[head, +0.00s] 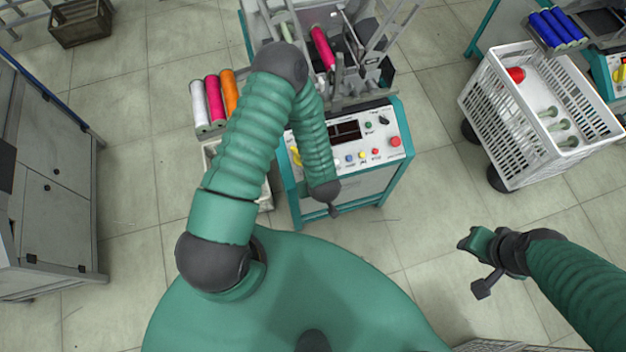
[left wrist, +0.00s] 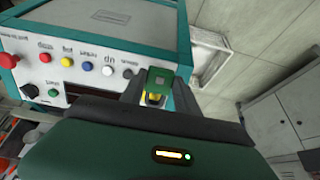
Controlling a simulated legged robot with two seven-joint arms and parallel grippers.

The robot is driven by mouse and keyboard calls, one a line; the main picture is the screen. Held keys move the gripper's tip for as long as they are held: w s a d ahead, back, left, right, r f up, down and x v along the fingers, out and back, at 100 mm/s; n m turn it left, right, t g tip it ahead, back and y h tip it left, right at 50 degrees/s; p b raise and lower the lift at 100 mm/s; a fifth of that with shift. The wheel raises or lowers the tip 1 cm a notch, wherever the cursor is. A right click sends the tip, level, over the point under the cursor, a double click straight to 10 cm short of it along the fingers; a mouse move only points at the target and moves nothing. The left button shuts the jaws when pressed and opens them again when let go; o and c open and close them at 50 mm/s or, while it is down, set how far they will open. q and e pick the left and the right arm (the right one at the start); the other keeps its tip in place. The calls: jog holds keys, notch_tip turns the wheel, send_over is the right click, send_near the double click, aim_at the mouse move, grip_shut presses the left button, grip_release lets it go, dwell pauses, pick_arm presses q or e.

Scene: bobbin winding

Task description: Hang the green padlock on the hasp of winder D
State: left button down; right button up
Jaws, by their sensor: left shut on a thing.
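A green padlock (left wrist: 157,80) is between the fingers of my left gripper (left wrist: 155,96) in the left wrist view, held close in front of a white control panel. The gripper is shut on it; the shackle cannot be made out. In the head view my left forearm hides most of that hand, and the padlock is not visible. The winder (head: 350,140), teal and white with a button panel, stands directly ahead; the panel fills the left of the wrist view (left wrist: 85,62). I cannot read a letter or make out the hasp.
A white wheeled crate (head: 520,125) with bobbins is at the right, near another machine with blue spools (head: 557,28). A grey cabinet (head: 55,190) is at the left. Floor between is clear.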

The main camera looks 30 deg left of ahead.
pick_arm(q)
jog(key=shift+f, duration=0.2)
jog(key=shift+b+x, duration=1.4)
jog(key=shift+x, duration=0.8)
jog(key=shift+w+a, duration=0.1)
jog(key=shift+a, duration=0.05)
jog(key=shift+w+a+f+b, duration=0.2)
jog(key=shift+f+b, duration=0.25)
jog(key=shift+f, duration=0.2)
jog(key=shift+f, duration=0.1)
jog(key=shift+s+d+f, duration=0.2)
jog(key=shift+s+d, duration=0.1)
jog(key=shift+s, duration=0.05)
jog(key=c, duration=0.8)
grip_release()
